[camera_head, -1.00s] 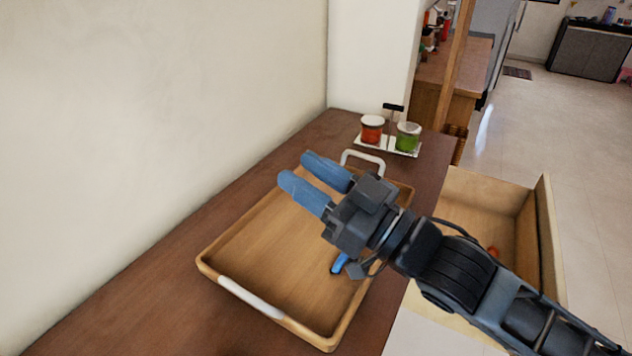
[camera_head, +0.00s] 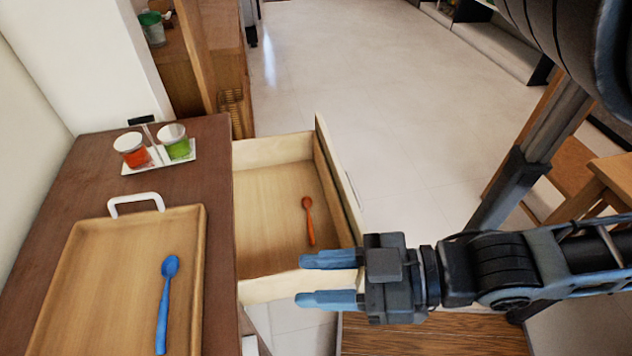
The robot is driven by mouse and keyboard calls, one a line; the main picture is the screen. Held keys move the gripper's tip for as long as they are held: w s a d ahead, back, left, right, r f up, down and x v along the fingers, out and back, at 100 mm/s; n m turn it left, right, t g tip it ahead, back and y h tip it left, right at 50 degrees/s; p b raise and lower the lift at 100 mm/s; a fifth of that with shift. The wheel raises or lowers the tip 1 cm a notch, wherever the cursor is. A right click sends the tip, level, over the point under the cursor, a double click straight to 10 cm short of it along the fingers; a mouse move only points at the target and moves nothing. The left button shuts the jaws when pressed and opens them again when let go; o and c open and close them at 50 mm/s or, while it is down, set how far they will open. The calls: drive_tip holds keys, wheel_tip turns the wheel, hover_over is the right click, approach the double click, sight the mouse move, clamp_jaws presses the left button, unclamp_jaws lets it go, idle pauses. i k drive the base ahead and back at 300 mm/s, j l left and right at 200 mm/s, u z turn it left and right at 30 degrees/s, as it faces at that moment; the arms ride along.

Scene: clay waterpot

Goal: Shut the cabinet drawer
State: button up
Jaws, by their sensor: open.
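The cabinet drawer (camera_head: 270,151) is pulled out to the right of the brown cabinet top (camera_head: 215,150). An orange-red spoon (camera_head: 309,222) lies inside it. The drawer's front panel (camera_head: 338,172) is on its right side. My gripper (camera_head: 302,280) is open and empty, its two blue fingers pointing left. It is at the near end of the drawer, and its upper finger overlaps the near wall in the picture. I cannot tell whether it touches the drawer. The gripper covers the near end of the front panel.
A wooden tray (camera_head: 95,240) with a white handle and a blue spoon (camera_head: 165,300) sits on the cabinet top. Two jars, red (camera_head: 133,152) and green (camera_head: 176,142), stand on a small white holder behind it. Open floor (camera_head: 400,110) lies beyond the drawer; wooden furniture stands at right.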

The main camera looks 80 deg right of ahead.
sight(271, 175)
drive_tip(key=l, duration=1.35)
drive_tip(key=l+u, duration=0.1)
drive_tip(key=l, duration=1.25)
drive_tip(key=k+l, duration=0.1)
drive_tip(key=l, duration=1.25)
drive_tip(key=u, duration=1.5)
